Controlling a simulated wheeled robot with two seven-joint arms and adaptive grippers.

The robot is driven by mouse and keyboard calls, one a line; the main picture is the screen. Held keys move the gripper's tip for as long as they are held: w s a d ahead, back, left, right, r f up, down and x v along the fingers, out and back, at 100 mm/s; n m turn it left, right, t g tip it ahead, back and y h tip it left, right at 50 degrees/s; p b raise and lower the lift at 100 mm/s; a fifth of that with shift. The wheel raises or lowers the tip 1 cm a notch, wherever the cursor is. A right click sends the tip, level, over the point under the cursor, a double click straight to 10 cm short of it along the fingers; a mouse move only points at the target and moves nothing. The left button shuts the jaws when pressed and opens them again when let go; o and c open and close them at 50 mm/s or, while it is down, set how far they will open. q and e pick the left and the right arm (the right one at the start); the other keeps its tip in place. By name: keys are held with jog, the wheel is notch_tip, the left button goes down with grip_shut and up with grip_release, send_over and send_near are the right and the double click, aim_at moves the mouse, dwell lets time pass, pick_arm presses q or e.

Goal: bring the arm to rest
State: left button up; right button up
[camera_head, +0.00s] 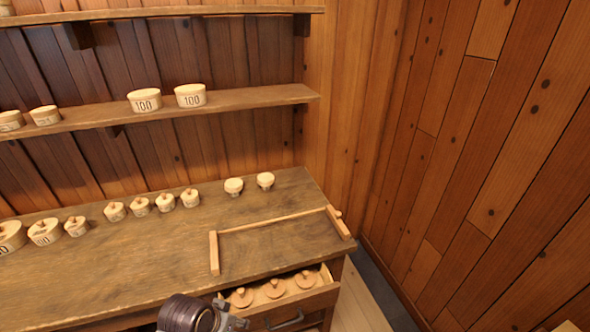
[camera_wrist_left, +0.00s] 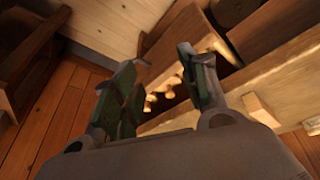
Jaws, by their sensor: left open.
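My left gripper (camera_wrist_left: 158,85) is open in the left wrist view, its two green-grey fingers apart with nothing between them. In the head view only part of my left wrist and gripper (camera_head: 222,320) shows at the bottom edge, just in front of the open drawer (camera_head: 325,292). In the wrist view, part of the wooden furniture and several small pale turned pieces show beyond the fingers. My right gripper is in neither view.
Three round lidded wooden pieces (camera_head: 274,289) lie in the drawer. A wooden frame (camera_head: 214,252) lies on the bench top (camera_head: 150,262). Several pale containers line the bench's back, and two marked 100 (camera_head: 190,96) stand on the shelf (camera_head: 240,97). Bare floor (camera_head: 357,305) shows right of the bench.

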pick_arm(q)
jog(key=s+a+n+y, duration=0.1)
jog(key=s+a+y, duration=0.1)
jog(key=s+a, duration=0.35)
notch_tip(320, 180, down, 33)
jog(key=s+g, duration=0.2)
jog(key=s+a+f, duration=0.2)
jog(key=s+f, duration=0.8)
jog(key=s, duration=0.1)
jog(key=s+a+f, duration=0.2)
jog(key=s+f, duration=0.7)
jog(key=s, duration=0.2)
jog(key=shift+a+f+g, duration=0.25)
jog(key=shift+f+g, duration=0.15)
jog(key=shift+c, duration=0.4)
dwell(1.2)
